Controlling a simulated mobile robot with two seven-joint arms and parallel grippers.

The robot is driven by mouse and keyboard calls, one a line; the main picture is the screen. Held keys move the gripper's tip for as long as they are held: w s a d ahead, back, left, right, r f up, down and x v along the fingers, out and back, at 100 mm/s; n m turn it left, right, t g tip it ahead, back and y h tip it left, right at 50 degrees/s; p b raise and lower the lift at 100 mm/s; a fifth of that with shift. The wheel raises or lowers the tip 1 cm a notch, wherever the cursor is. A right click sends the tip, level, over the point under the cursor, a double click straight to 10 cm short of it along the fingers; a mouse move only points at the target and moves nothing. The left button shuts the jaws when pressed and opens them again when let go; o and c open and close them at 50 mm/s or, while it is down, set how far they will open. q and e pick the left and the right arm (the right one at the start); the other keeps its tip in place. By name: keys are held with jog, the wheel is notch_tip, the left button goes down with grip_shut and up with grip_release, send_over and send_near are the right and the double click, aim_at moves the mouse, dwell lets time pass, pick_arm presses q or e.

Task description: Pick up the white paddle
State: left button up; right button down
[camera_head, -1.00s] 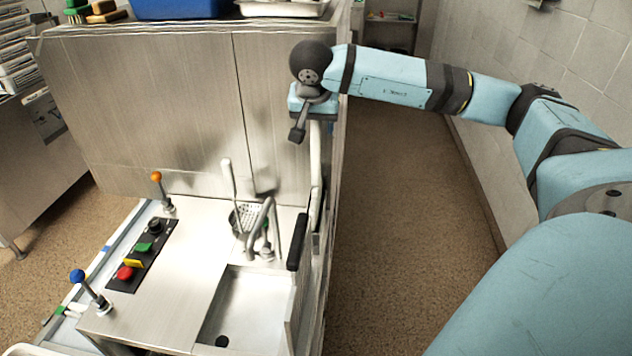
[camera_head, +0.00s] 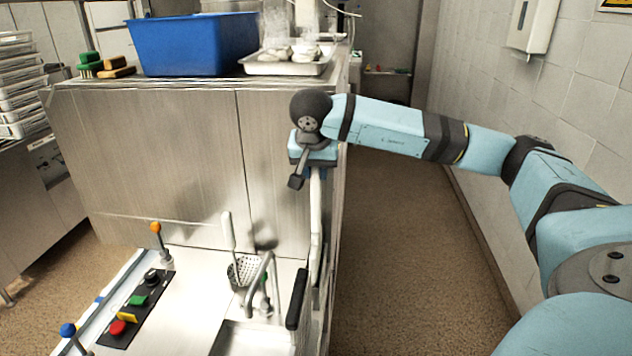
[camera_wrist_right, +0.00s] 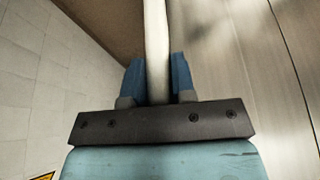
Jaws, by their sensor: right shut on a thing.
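The white paddle (camera_head: 316,225) hangs upright as a long pale shaft along the right side of the steel machine. My right gripper (camera_head: 316,166) is at its upper end, near the machine's right edge. In the right wrist view the two blue fingers (camera_wrist_right: 158,80) are shut on the pale shaft of the white paddle (camera_wrist_right: 156,45), one on each side. The paddle's lower end is partly hidden behind the black-handled part near the sink. My left gripper is not in view.
The steel machine (camera_head: 160,150) stands close to the left of my right arm. A blue tub (camera_head: 190,45) and a metal tray (camera_head: 288,67) are on top. A perforated basket (camera_head: 243,271) with a handle is by the faucet. Open floor (camera_head: 400,230) lies to the right.

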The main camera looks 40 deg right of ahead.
notch_tip(320, 180, up, 12)
jog(key=shift+f, duration=0.1)
notch_tip(320, 180, up, 6)
jog(key=p, duration=0.2)
jog(key=shift+r, duration=0.25)
jog(key=shift+f, duration=0.1)
